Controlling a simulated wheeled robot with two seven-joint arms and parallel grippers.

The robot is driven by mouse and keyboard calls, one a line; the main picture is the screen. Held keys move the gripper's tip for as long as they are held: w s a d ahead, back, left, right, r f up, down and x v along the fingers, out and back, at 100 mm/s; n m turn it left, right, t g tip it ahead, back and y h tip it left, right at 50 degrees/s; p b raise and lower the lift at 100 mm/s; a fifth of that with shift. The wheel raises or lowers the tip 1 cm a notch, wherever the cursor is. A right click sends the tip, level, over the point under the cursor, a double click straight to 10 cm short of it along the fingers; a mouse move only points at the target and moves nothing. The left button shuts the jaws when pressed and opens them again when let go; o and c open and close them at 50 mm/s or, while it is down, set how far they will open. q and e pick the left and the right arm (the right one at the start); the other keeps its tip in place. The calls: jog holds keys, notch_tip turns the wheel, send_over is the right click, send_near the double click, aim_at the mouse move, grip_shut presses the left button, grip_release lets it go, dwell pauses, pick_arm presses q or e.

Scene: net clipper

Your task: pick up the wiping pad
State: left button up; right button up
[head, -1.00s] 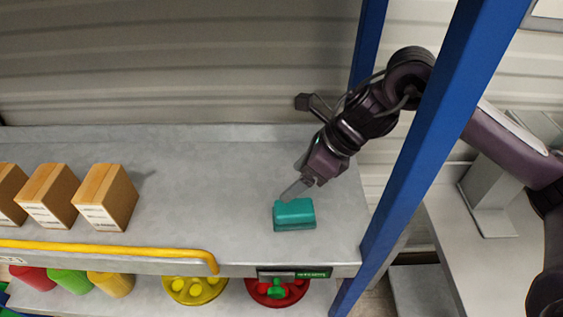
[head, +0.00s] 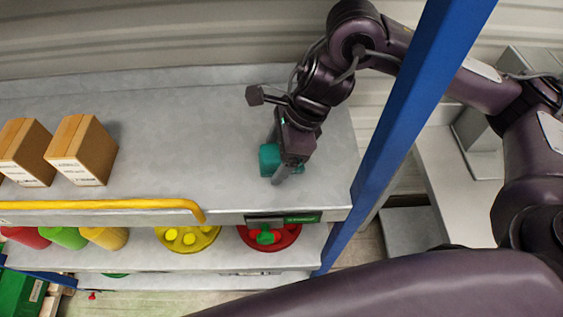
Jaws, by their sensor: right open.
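The wiping pad is a teal block (head: 268,158) on the grey upper shelf (head: 190,170), near its right end. My right gripper (head: 284,170) points down over the pad and hides much of its middle and right side. One finger shows in front of the pad, and the other is at its far side, partly hidden. The gripper is open, with the pad apparently between its fingers. Whether the fingers touch the pad cannot be told. My left gripper is not in view.
Cardboard boxes (head: 82,150) stand on the shelf at left. A yellow rail (head: 110,205) runs along the front edge. A blue post (head: 400,130) stands at right, close to my right arm. Lower down are a yellow dish (head: 187,238) and a red dish (head: 284,237).

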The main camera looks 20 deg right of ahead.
aim_at(269, 151)
jog(key=shift+a, duration=0.15)
jog(key=c, duration=1.1)
jog(key=shift+r+p, duration=0.45)
jog(key=shift+p, duration=0.05)
notch_tip(269, 151, up, 3)
jog(key=p, duration=0.3)
jog(key=shift+r, duration=0.2)
jog(key=shift+s+d+f+b, duration=0.1)
jog(key=shift+d+f+b, duration=0.45)
jog(key=shift+d+b, duration=0.25)
jog(key=s+d+b, duration=0.1)
jog(key=d, duration=0.4)
jog(key=s+d+b, duration=0.1)
jog(key=d, duration=0.4)
jog(key=s+d+b, duration=0.1)
jog(key=d, duration=0.4)
jog(key=shift+s+d+r, duration=0.15)
jog(key=shift+d, duration=0.45)
